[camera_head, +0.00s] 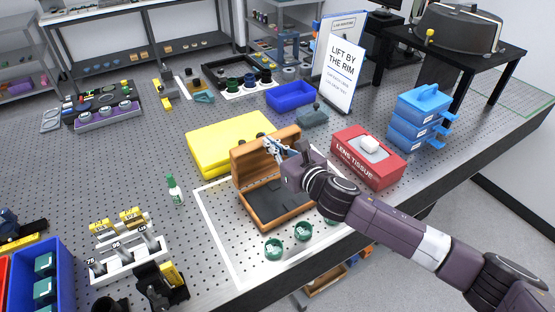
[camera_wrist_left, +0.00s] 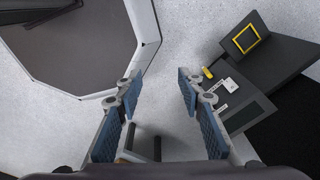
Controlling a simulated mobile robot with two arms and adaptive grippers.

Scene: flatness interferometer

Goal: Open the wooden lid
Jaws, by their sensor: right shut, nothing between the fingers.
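A small wooden box (camera_head: 248,212) sits on the perforated bench inside a white outlined square, with a dark lined interior. Its wooden lid (camera_head: 248,169) stands raised at the back, so the box is open. My right gripper (camera_head: 270,146) is shut and empty at the lid's upper edge, in front of its inner face; I cannot tell whether it touches. The right wrist hides part of the lid's right side. My left gripper (camera_wrist_left: 157,82) is open and empty in the left wrist view, above the floor and away from the box.
A yellow case (camera_head: 215,145) lies behind the lid. A red lens tissue box (camera_head: 368,155) stands to the right. Several green round pieces (camera_head: 274,248) are in front of the box. A green bottle (camera_head: 173,188) stands left, and a sign (camera_head: 341,72) behind.

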